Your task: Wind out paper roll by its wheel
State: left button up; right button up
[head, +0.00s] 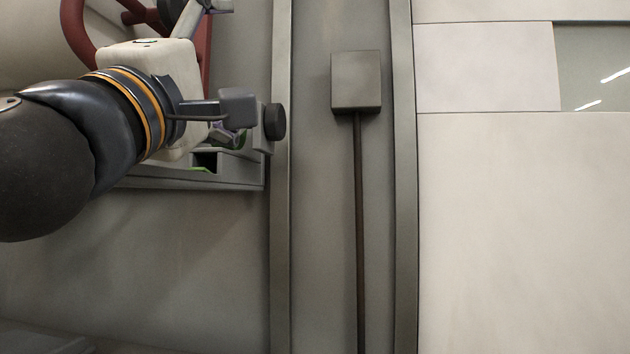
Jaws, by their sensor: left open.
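A small black wheel (274,121) sticks out on the right side of a grey wall-mounted housing (190,180), left of centre in the head view. Dark and green parts show in an opening of the housing; I cannot make out any paper. My left gripper (228,57) is open, with its fingers spread one above the other. Its lower fingertip is in front of the housing, just left of the wheel. I cannot tell whether it touches the wheel. The gripper and wrist hide much of the housing. My right gripper is not in view.
A red handwheel (78,35) is behind my left gripper at the upper left. A grey box (356,82) with a thin conduit (360,230) running down is on the wall between two vertical ribs. The wall below the housing is bare.

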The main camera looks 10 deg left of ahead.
pick_arm(q)
jog(key=w+d+f+m+g+h, duration=0.1)
jog(key=w+d+f+m+g, duration=0.1)
jog(key=f, duration=0.6)
jog(key=w+d+f+m+g+h, duration=0.1)
jog(key=w+d+f, duration=0.3)
jog(key=f, duration=0.5)
jog(key=shift+w+d+m+g, duration=0.2)
jog(key=shift+d+m+g, duration=0.4)
jog(key=shift+g, duration=0.3)
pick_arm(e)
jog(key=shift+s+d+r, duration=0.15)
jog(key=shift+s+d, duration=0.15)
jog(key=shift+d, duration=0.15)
